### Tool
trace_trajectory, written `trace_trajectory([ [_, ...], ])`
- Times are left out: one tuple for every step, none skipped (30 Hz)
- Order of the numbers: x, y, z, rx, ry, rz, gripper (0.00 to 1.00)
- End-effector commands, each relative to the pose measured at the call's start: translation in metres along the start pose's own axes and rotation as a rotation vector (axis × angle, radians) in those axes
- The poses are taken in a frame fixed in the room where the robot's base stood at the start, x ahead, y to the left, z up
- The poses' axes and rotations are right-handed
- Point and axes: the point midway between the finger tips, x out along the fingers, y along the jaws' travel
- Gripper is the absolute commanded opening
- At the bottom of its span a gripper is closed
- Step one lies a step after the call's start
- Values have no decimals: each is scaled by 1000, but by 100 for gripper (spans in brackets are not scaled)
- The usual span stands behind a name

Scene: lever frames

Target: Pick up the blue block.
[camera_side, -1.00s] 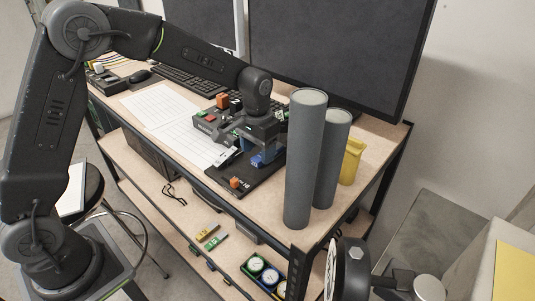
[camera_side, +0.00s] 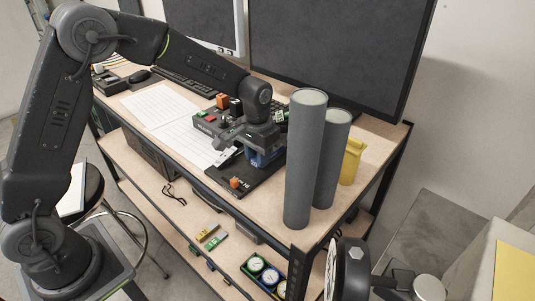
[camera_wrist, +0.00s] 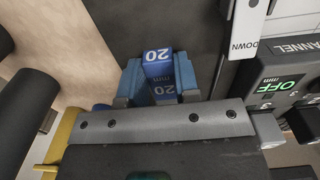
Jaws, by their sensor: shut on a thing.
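The blue block (camera_wrist: 158,72) is marked "20" on two faces and sits between the light-blue finger pads of my gripper (camera_wrist: 160,78) in the wrist view. The pads press its two sides. In the side view, my gripper (camera_side: 262,157) is low over the black plate (camera_side: 258,179) at the front of the bench. The fingers largely hide the block there, and I cannot tell whether it touches the plate.
Two tall grey cylinders (camera_side: 305,160) stand close to the right of my gripper. A yellow object (camera_side: 351,161) is behind them. A device with a green "OFF" display (camera_wrist: 278,87) is near in the wrist view.

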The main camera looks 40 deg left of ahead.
Motion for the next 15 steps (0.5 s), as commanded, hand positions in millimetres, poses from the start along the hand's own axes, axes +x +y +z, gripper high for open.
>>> trace_trajectory([
  [-1,0,0,0,1,0,2],
  [-1,0,0,0,2,0,2],
  [-1,0,0,0,2,0,2],
  [-1,0,0,0,2,0,2],
  [-1,0,0,0,2,0,2],
  [-1,0,0,0,2,0,2],
  [-1,0,0,0,2,0,2],
  [-1,0,0,0,2,0,2],
  [-2,0,0,0,2,0,2],
  [-4,0,-1,0,2,0,2],
  [-5,0,-1,0,3,0,2],
  [-8,0,-1,0,2,0,2],
  [-10,0,-1,0,3,0,2],
  [-13,0,-1,0,4,0,2],
  [-13,4,2,2,1,-1,2],
])
